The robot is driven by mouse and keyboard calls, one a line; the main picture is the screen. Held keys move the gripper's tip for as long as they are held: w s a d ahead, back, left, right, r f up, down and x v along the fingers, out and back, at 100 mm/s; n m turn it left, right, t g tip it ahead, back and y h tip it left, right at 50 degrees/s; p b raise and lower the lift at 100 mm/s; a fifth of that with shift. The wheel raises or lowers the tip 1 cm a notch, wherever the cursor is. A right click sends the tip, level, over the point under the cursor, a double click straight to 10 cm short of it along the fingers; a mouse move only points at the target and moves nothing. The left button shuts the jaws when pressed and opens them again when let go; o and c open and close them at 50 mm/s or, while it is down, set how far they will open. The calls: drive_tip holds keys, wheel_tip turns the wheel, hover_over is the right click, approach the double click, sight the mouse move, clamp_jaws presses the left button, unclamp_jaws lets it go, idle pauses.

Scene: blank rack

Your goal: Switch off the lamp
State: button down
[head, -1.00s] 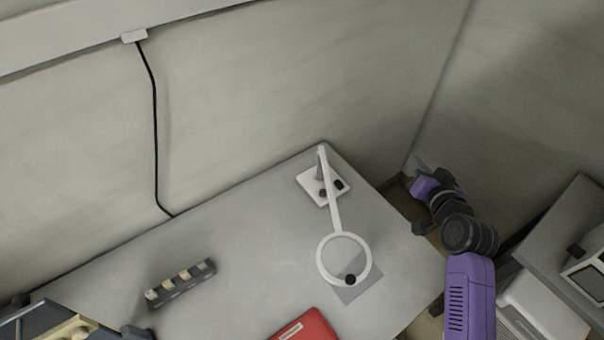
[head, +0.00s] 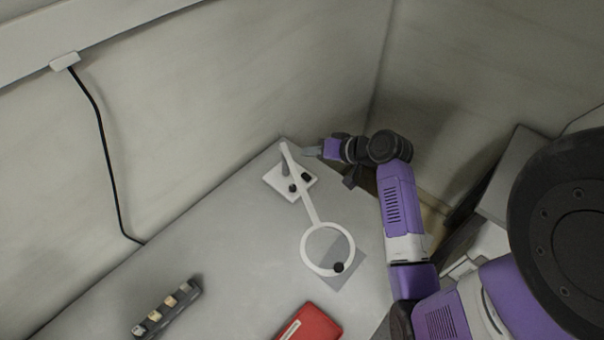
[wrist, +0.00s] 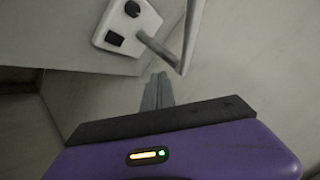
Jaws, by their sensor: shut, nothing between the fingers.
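The lamp (head: 313,211) is white, with a ring-shaped head low over the table and an arm rising from a square base (head: 277,187) near the table's far corner. The base carries two dark controls, a round knob (wrist: 132,9) and a square black switch (wrist: 115,39), seen in the wrist view. My gripper (head: 309,151) is shut and empty, to the right of the base in the head view, close to the lamp's post. In the wrist view the shut fingers (wrist: 158,86) point toward the base and lamp arm, apart from the switch. Whether the lamp is lit is unclear.
The grey table (head: 225,250) has clear room left of the lamp. A red case (head: 311,322) and a dark rack with several pale blocks (head: 168,310) lie near the front. Walls close in behind and right. A black cable (head: 107,155) hangs on the wall.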

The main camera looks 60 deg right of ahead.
drive_tip(key=shift+f, duration=0.2)
drive_tip(key=b, duration=0.7)
hover_over(307, 177)
drive_tip(key=f, duration=0.6)
drive_tip(key=shift+s+f, duration=0.2)
drive_tip(key=shift+s, duration=0.15)
drive_tip(key=shift+w+f+b, duration=0.25)
drive_tip(key=shift+f+b, duration=0.15)
drive_tip(key=shift+f, duration=0.6)
drive_tip(key=shift+f, duration=0.4)
drive_tip(key=shift+w+f+b, duration=0.1)
drive_tip(key=shift+f+b, duration=0.25)
drive_tip(key=shift+b, duration=0.05)
idle(0.6)
idle(0.3)
drive_tip(key=shift+r+p, duration=0.8)
drive_tip(key=shift+p, duration=0.05)
drive_tip(key=shift+r, duration=0.1)
